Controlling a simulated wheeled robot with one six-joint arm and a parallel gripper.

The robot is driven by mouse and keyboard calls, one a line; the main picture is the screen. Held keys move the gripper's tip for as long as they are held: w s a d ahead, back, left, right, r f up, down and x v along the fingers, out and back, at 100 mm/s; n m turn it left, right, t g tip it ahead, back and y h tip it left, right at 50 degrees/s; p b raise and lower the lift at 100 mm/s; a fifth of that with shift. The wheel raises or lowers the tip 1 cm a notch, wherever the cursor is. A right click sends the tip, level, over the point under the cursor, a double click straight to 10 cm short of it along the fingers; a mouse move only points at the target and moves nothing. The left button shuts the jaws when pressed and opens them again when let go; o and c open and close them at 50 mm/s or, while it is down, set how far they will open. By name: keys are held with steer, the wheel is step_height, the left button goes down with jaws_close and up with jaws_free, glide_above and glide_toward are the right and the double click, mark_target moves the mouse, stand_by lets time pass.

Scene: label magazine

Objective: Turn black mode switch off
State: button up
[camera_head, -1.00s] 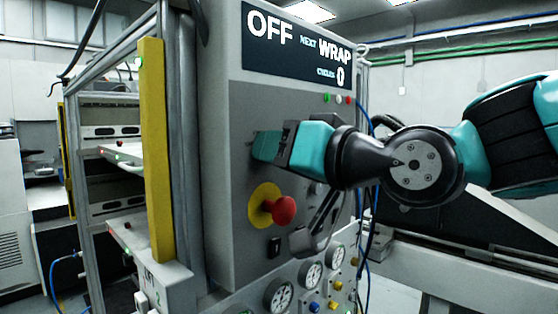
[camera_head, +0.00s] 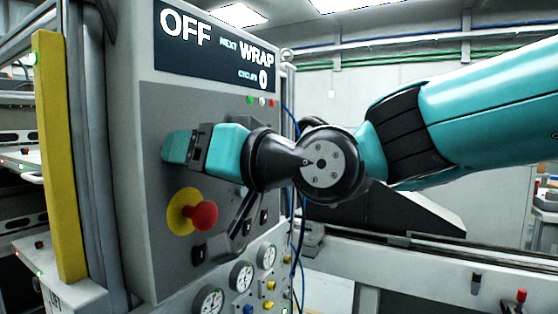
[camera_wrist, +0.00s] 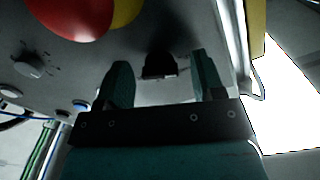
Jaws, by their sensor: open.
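A grey control panel (camera_head: 150,240) stands at the left of the head view. Its display (camera_head: 215,48) reads OFF, NEXT WRAP, CYCLES 0. My gripper (camera_head: 176,147) is at the panel face, above the red emergency button (camera_head: 203,215) with its yellow collar. In the wrist view my gripper (camera_wrist: 161,62) is open, with one finger on each side of a small black switch (camera_wrist: 159,66), apparently the mode switch. I see gaps beside the switch; contact cannot be told. In the head view my gripper hides this switch.
The red button also shows close in the wrist view (camera_wrist: 68,15). A grey knob (camera_wrist: 30,68) is left of the fingers there. Below the red button are a small black rocker (camera_head: 198,255) and several gauges (camera_head: 241,276). A yellow post (camera_head: 58,155) stands left.

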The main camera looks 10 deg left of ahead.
steer(key=b+v, duration=0.3)
steer(key=v, duration=1.4)
steer(key=shift+b, duration=0.4)
steer(key=shift+s+d+f, duration=0.1)
steer(key=s+d+f+m+g+h+p, duration=0.1)
steer(key=s+d+f+g+h+p, duration=0.2)
steer(key=s+d+f+h+p, duration=0.1)
steer(key=s+d+f+m+g+h+p, duration=0.1)
steer(key=s+d+f+g+h+p, duration=0.2)
steer(key=d+f+h+p, duration=0.3)
steer(key=s+d+f+h, duration=0.1)
steer(key=d+f+h, duration=0.1)
steer(key=d+f, duration=0.2)
steer(key=shift+s+f+g+p, duration=0.35)
steer(key=shift+s+f+g, duration=0.05)
steer(key=shift+f, duration=0.45)
steer(key=shift+a, duration=0.2)
